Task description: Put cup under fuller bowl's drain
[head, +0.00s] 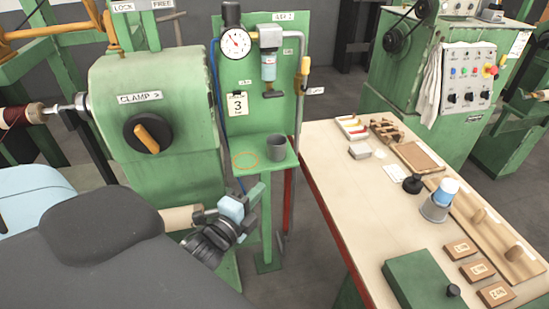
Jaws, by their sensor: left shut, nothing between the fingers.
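A dark grey cup (276,149) stands upright on the small green shelf (262,171) of a green panel. One bowl (268,68), pale blue and see-through, hangs on the panel above, with a black part (273,94) below it. The cup appears beneath this bowl in the picture; exact alignment cannot be told. I cannot make out a second bowl or compare fill levels. An orange ring (245,160) is marked on the shelf, left of the cup. My left gripper (256,193) is shut and empty, below and in front of the shelf, apart from the cup. My right gripper is out of view.
A pressure gauge (236,43) and hoses sit on the panel. A green machine with a black knob (148,134) stands left of the shelf. A cream-topped workbench (345,185) on the right holds blocks, trays and a blue-and-grey cup stack (440,200).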

